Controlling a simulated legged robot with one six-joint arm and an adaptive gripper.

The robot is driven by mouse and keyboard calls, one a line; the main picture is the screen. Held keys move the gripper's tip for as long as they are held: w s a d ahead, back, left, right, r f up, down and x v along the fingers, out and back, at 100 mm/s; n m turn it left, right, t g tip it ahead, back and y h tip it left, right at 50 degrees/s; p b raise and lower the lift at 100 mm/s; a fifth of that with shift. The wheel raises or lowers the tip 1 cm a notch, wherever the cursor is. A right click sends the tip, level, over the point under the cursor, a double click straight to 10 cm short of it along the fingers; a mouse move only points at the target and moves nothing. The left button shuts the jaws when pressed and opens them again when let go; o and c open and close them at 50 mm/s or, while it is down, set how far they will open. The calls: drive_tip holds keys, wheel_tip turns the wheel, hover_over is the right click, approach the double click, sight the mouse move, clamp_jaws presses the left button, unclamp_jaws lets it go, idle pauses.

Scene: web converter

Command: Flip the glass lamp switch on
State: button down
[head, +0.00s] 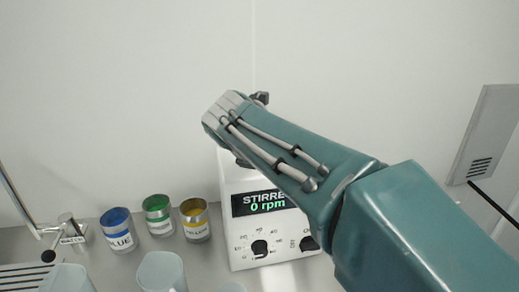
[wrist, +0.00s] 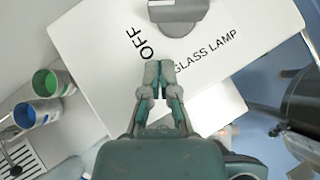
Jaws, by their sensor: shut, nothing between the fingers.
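The glass lamp switch is a grey knob (wrist: 180,14) at the top of the wrist view, on a white panel (wrist: 215,55) printed "GLASS LAMP". The word "OFF" is printed to the left of the knob. My gripper (wrist: 158,66) is shut and empty, its fingertips in front of the panel, below and left of the knob in that picture. They appear apart from the knob; I cannot tell whether they touch the panel. In the head view my arm reaches toward the back wall and hides most of the gripper and the switch.
A white stirrer unit (head: 242,245) reading "0 rpm" stands below my arm. Blue (head: 119,234), green (head: 159,220) and yellow (head: 195,225) cans stand left of it, near a metal tap (head: 70,230). A grey panel (head: 487,130) is on the right wall.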

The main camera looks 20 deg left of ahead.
drive_tip(key=shift+w+d+r, duration=0.15)
drive_tip(key=shift+w, duration=1.6)
drive_tip(key=shift+a+m+h, duration=0.2)
drive_tip(key=shift+m+h, duration=0.4)
drive_tip(key=shift+m, duration=0.1)
drive_tip(key=shift+a+m+h, duration=0.1)
drive_tip(key=shift+m+h, duration=0.6)
drive_tip(key=shift+m, duration=0.2)
